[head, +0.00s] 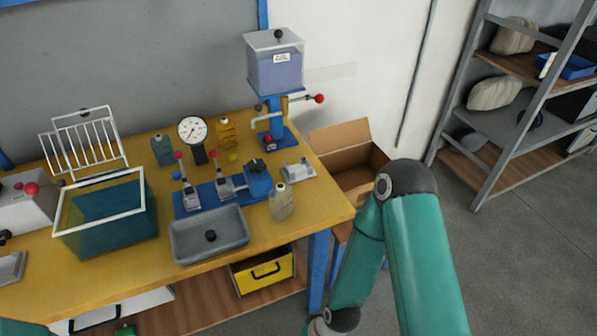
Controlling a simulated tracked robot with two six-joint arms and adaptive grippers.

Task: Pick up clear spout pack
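A small clear, slightly yellowish pack (281,201) with a pale cap stands upright near the right front of the yellow bench. It is just right of a grey tray (209,240) and looks like the clear spout pack. A grey-blue pack (162,150) and a yellow pack (227,132) stand farther back on the bench. My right arm is bent on the right side of the view, and its gripper is out of view below. My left gripper is also out of view.
A blue fixture with levers (228,194) stands behind the tray. A teal bin with a white rim (100,213) is at left. A dispenser (274,70) stands at the back right. A cardboard box (345,150) and shelving (500,115) are beyond the bench's right end.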

